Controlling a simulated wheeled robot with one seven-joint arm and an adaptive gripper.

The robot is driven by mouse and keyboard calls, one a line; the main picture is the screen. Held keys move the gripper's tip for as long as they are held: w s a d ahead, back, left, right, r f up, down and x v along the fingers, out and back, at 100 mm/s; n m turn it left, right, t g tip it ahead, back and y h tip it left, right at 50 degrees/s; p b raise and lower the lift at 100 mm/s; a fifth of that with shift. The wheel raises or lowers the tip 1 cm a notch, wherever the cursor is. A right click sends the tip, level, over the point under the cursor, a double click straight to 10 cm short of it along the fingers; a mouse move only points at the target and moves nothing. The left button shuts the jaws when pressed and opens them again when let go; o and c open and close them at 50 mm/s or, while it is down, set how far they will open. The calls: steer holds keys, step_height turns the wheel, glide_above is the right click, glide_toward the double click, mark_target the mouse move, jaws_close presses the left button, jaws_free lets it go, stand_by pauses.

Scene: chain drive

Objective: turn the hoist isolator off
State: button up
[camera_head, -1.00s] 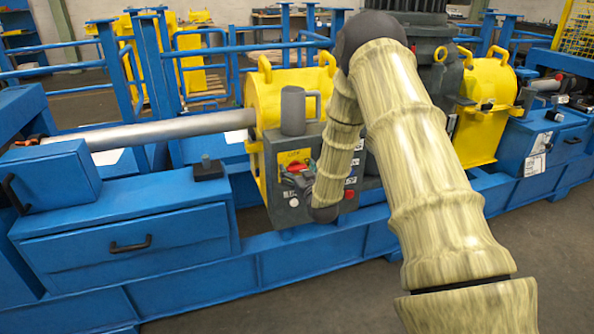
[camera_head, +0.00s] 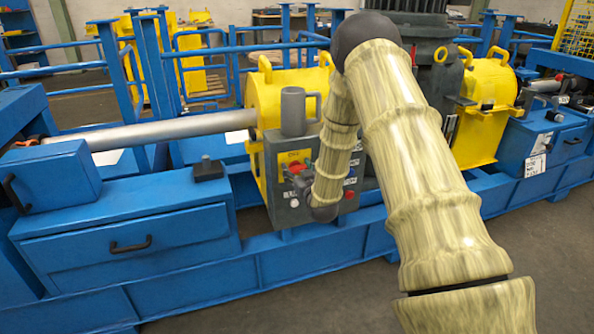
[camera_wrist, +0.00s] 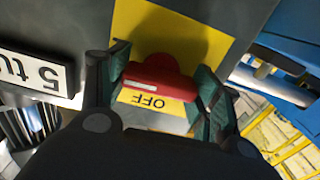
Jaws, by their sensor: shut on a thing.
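The hoist isolator is a red rotary handle (camera_head: 294,168) on a yellow plate (camera_head: 286,158), on the front of a dark grey control box (camera_head: 285,217). In the wrist view the red handle (camera_wrist: 160,75) lies nearly crosswise between the two fingers of my gripper (camera_wrist: 162,82). The gripper is shut on it. The word OFF shows upside down on the yellow plate (camera_wrist: 195,36) below the handle. In the head view my gripper (camera_head: 302,182) is small and reaches the handle, with my wrist hiding part of the box.
A grey mug (camera_head: 293,112) stands on top of the box. A white button (camera_head: 293,202) and a red button (camera_head: 349,195) are on its front. A label reading "5 t" (camera_wrist: 35,72) is beside the gripper. Yellow housings (camera_head: 490,110) and blue frame beams (camera_head: 300,259) surround it.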

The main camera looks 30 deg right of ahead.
steer(key=n, duration=0.4)
steer(key=shift+f+n, duration=0.1)
steer(key=shift+n, duration=0.2)
steer(key=n, duration=0.4)
steer(key=n+b, duration=0.1)
steer(key=n, duration=0.3)
steer(key=shift+a+f, duration=0.1)
steer(key=shift+n+b, duration=0.65)
steer(key=shift+n, duration=1.65)
steer(key=o, duration=1)
